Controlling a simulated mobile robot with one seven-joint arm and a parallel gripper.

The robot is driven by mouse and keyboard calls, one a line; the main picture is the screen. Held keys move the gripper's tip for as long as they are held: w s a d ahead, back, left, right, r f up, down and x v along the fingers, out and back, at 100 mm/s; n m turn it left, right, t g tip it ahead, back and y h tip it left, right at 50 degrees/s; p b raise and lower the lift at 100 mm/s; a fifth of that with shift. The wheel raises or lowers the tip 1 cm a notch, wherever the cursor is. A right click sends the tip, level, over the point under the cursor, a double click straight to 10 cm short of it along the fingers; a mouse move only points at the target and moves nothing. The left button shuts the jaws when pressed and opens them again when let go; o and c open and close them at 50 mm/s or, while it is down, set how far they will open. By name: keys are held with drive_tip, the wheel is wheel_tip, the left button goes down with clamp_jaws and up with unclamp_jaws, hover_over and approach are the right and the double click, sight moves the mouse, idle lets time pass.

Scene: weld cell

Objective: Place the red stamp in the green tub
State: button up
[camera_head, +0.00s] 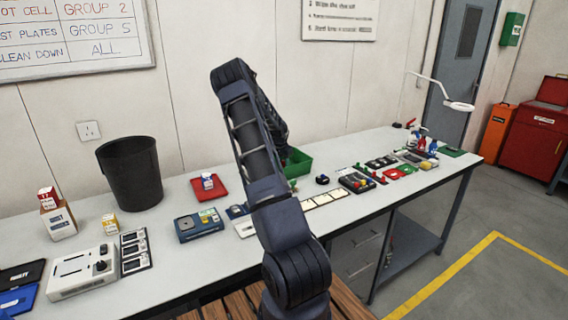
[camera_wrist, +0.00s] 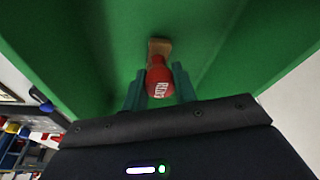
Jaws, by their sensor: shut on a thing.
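The green tub (camera_wrist: 230,45) fills most of that view around and beyond the stamp. I cannot tell whether the stamp touches the tub's floor. In the head view the green tub (camera_head: 299,164) stands on the bench, partly hidden behind my arm. The stamp and my gripper's fingertips are hidden there.
A black bin (camera_head: 130,175) and a red tray (camera_head: 209,187) holding a small box stand left of the tub. A blue device (camera_head: 199,225) lies nearer the front edge. Several small tools and parts crowd the bench (camera_head: 165,251) to the right. The wall is close behind.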

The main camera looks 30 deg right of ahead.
drive_tip(key=o, duration=1)
drive_tip(key=shift+r, duration=0.1)
